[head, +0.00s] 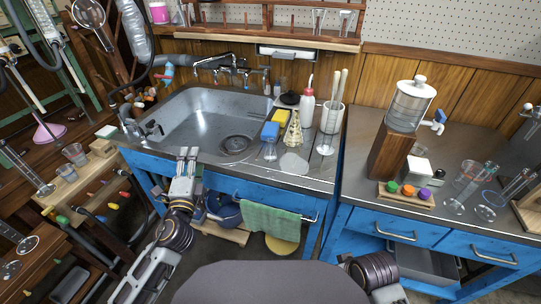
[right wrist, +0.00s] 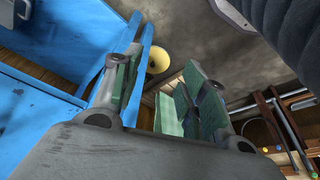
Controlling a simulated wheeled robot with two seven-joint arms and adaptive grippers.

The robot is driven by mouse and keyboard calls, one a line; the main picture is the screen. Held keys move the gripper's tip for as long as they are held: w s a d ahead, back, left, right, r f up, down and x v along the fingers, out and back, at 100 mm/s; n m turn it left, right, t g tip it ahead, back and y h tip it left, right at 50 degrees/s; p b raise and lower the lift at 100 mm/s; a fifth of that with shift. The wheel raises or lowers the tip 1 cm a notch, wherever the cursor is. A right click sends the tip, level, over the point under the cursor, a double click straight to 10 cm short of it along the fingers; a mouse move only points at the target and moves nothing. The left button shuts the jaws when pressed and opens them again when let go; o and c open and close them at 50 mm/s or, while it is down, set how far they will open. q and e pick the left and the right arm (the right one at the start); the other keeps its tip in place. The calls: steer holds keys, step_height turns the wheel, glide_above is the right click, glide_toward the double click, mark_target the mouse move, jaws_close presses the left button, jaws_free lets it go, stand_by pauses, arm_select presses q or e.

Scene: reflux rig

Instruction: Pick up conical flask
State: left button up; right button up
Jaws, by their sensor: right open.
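A small clear glass vessel (head: 270,150), which looks like a conical flask, stands on the counter right of the sink; its exact shape is too small to be sure of. My left gripper (head: 188,153) is at the sink's front edge, left of this vessel and apart from it. Its two fingers point away from me, close together, and I cannot tell whether they are open. My right gripper (right wrist: 163,88) is open and empty in the right wrist view, low by the blue cabinet. Its fingers are out of sight in the head view.
The sink (head: 190,125) is left of the vessel. A green towel (head: 270,222) hangs below. A wooden block (head: 390,152) and glassware (head: 462,185) stand on the right bench.

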arm_select(q)
steer(key=d+r+m+h, duration=0.4)
steer(key=d+m+h, duration=0.45)
steer(key=m, duration=0.45)
steer(key=m+g+h, duration=0.6)
steer(key=m, duration=0.8)
glide_toward(267, 150)
steer(key=v, duration=0.2)
steer(key=shift+s+r+y, duration=0.2)
steer(key=shift+r+y, duration=0.05)
steer(key=shift+r, duration=0.15)
arm_select(e)
steer(key=shift+s+a+f+y, duration=0.15)
steer(key=shift+s+a+f, duration=0.1)
steer(key=shift+a, duration=0.35)
steer(key=shift+s+a+f+y, duration=0.15)
steer(key=shift+s+a+f, duration=0.1)
steer(key=shift+a, duration=0.35)
arm_select(q)
steer(key=shift+x, duration=2.85)
steer(key=shift+b+x, duration=0.3)
steer(key=shift+x, duration=1.1)
steer(key=shift+f, duration=0.1)
